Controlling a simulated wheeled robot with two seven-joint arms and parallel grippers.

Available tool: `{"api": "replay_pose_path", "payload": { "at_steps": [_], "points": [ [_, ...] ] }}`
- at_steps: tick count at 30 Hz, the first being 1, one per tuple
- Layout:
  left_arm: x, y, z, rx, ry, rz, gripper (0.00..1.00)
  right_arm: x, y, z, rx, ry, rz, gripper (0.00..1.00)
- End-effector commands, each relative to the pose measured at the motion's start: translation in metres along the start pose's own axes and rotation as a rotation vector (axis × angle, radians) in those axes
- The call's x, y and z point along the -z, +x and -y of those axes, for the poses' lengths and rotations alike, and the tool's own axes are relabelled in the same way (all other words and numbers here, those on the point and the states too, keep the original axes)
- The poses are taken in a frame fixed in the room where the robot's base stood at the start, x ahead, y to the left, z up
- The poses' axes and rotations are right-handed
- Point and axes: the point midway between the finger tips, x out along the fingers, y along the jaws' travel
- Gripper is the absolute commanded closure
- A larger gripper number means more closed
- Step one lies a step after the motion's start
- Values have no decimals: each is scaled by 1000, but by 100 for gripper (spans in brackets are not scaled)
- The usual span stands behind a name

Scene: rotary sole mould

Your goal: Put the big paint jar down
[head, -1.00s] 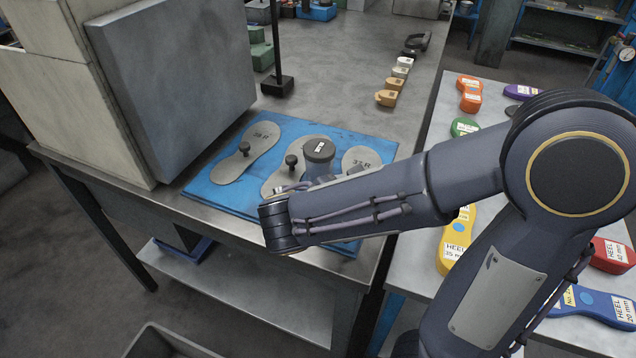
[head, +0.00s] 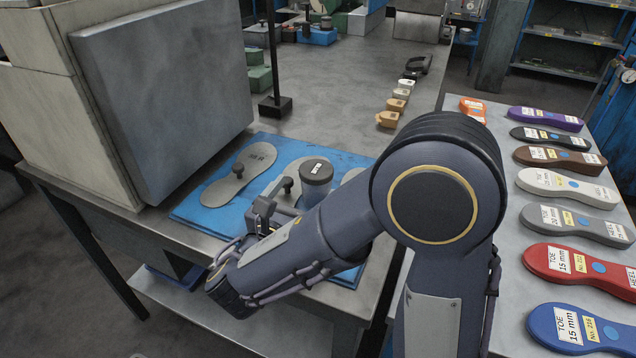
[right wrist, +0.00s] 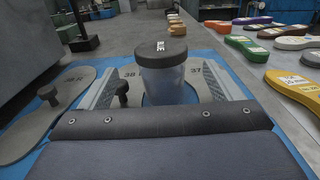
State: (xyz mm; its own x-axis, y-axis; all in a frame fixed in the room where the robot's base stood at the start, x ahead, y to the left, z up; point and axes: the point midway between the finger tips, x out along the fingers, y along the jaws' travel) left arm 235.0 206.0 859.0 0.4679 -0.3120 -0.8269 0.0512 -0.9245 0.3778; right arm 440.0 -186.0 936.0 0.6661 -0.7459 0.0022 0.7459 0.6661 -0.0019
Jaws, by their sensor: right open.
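The big paint jar (head: 315,182), grey with a dark lid, stands upright on the blue mat (head: 187,214), over the grey sole plates. In the right wrist view the jar (right wrist: 168,82) stands ahead of the palm, with a pale label mark on its lid. My right gripper (right wrist: 163,84) is open, with one ridged finger on each side of the jar and visible gaps between. In the head view my right forearm hides part of the mat and the jar's base. My left gripper is not in view.
Dark knobs stand on the sole plates (head: 240,172) beside the jar. A large grey block (head: 165,80) stands left of the mat. A black post base (head: 275,106) is behind it. Coloured soles (head: 565,187) lie on the right table.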

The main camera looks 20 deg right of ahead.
Motion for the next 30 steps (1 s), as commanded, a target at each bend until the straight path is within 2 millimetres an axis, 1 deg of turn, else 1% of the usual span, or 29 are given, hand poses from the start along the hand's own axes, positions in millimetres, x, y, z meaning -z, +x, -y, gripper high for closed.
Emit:
{"api": "replay_pose_path", "payload": {
  "at_steps": [12, 15, 21, 22, 23, 30],
  "points": [
    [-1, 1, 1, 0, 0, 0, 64, -4, 56, 3, 5, 2, -2, 14],
    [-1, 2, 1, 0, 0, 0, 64, -4, 62, 2, 1, 2, -3, 14],
    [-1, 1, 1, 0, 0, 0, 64, -4, 63, 2, 0, 2, -3, 14],
    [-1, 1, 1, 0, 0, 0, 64, -4, 63, 2, 0, 2, -3, 16],
    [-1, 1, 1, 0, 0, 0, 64, -4, 63, 2, 0, 2, -3, 20],
    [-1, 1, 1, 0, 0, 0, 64, -4, 63, 2, 1, 2, -3, 51]
  ]
}}
